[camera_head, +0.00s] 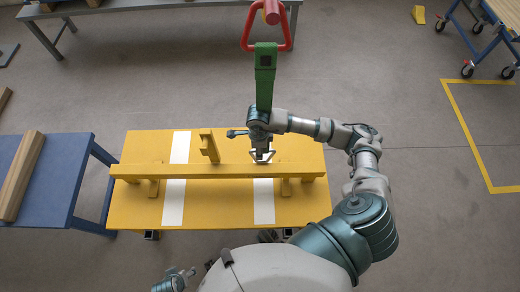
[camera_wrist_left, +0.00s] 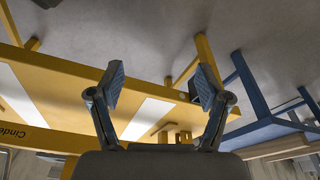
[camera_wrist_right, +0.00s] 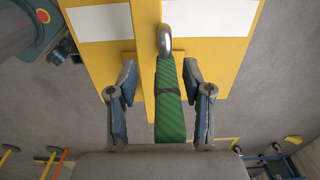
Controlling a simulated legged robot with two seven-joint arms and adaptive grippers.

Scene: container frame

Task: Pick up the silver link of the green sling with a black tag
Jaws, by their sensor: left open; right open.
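The green sling (camera_head: 265,85) hangs from a red triangular link in the head view, with a dark square tag (camera_head: 265,61) near its top. In the right wrist view the green strap (camera_wrist_right: 170,115) has a dark band across it, and the silver link (camera_wrist_right: 164,40) shows at its far end. My right gripper (camera_wrist_right: 158,80) is open, with one finger on each side of the strap and the link beyond the fingertips. In the head view this gripper (camera_head: 262,156) is over the yellow frame, and I cannot make out the silver link there. My left gripper (camera_wrist_left: 160,80) is open and empty.
The yellow frame (camera_head: 225,214) with white stripes and a raised crossbar (camera_head: 130,169) lies below the right gripper. A blue table (camera_head: 62,165) with wooden beams stands at the left. A wheeled blue cart (camera_head: 470,35) is far right. Grey floor between is clear.

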